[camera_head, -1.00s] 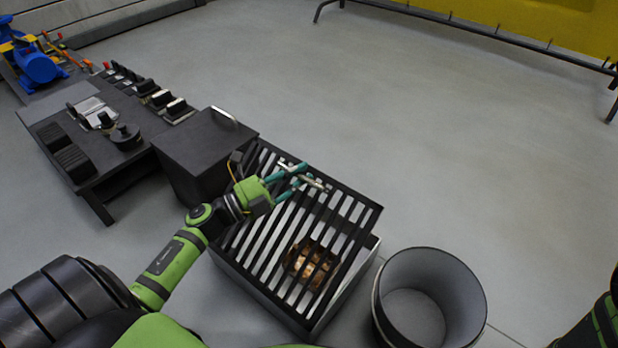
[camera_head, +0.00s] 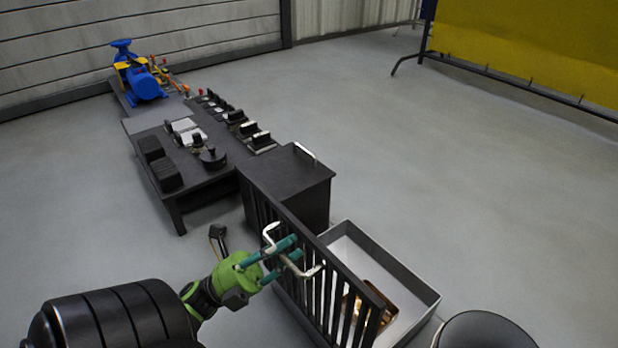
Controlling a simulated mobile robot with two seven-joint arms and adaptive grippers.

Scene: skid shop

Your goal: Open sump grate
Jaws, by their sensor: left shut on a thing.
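The sump grate (camera_head: 291,224) is a dark barred panel, tilted up steeply on its left edge over the sump box (camera_head: 412,282). My left gripper (camera_head: 290,257) is shut on the pale grate handle (camera_head: 304,268), on the left face of the raised grate. The box is open on its right side, with pale inner walls. A copper-coloured object (camera_head: 378,292) lies inside, partly hidden behind the bars. My right gripper is outside the picture.
A dark cabinet (camera_head: 290,188) with a handle stands just behind the grate. A low dark table (camera_head: 200,183) with several parts and a blue pump (camera_head: 146,85) are farther back. A round bin (camera_head: 484,332) is at the lower right. Open floor lies to the right.

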